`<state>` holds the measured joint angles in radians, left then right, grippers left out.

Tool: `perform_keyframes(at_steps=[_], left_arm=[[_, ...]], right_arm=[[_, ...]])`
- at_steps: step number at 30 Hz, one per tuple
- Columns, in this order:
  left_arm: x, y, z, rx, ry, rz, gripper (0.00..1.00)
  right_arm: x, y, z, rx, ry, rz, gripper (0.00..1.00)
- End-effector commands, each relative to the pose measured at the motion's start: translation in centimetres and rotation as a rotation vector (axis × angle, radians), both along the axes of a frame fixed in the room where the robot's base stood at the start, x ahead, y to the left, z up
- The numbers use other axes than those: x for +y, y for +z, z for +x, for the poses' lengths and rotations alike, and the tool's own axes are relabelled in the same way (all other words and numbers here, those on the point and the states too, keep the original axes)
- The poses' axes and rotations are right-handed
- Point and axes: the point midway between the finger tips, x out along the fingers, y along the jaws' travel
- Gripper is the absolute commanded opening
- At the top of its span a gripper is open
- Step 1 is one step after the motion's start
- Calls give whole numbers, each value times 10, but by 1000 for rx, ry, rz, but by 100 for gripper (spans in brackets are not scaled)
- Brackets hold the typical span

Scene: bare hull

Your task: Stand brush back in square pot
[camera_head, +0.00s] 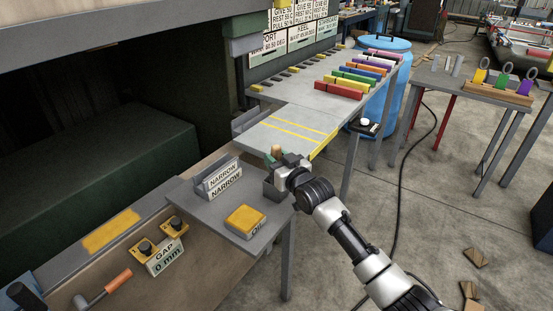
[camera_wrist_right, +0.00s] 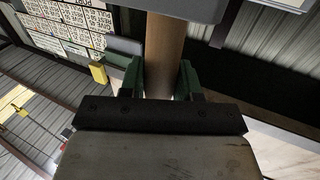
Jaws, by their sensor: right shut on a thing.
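My right gripper (camera_head: 273,160) is at the far right corner of the small grey table. Its green fingers (camera_wrist_right: 160,80) are shut on the brush's round wooden handle (camera_wrist_right: 164,50). The rounded tan end of the brush (camera_head: 276,149) sticks up above the fingers in the head view. A dark grey square pot (camera_head: 269,190) shows just below the gripper, partly hidden by it. A grey block edge crosses the top of the wrist view; I cannot tell whether it is the pot. The brush's bristles are hidden, and whether its lower end is inside the pot cannot be told. My left gripper is not in view.
The small grey table (camera_head: 207,210) carries a NARROW sign holder (camera_head: 219,180) and a yellow-topped block (camera_head: 245,219). A bench behind holds several coloured bars (camera_head: 357,77). A GAP 0 mm label (camera_head: 165,257) and knobs are at the lower left.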

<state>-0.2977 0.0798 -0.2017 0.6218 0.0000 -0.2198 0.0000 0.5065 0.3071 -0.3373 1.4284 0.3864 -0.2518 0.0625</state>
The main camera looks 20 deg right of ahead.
Motion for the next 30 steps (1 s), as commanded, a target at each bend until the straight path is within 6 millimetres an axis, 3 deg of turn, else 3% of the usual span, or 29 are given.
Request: perform_keyframes(at_steps=[8, 9, 14, 23, 30], left_arm=[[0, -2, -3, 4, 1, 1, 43], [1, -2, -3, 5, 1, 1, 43], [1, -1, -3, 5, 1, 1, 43], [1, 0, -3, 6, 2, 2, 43], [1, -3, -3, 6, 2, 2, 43]], right_arm=[[0, -2, 0, -1, 0, 0, 5], [0, -3, 0, -1, 0, 0, 34], [0, -2, 0, 0, 0, 0, 58], [0, 1, 0, -1, 0, 0, 58], [-8, -2, -29, 1, 0, -1, 58]])
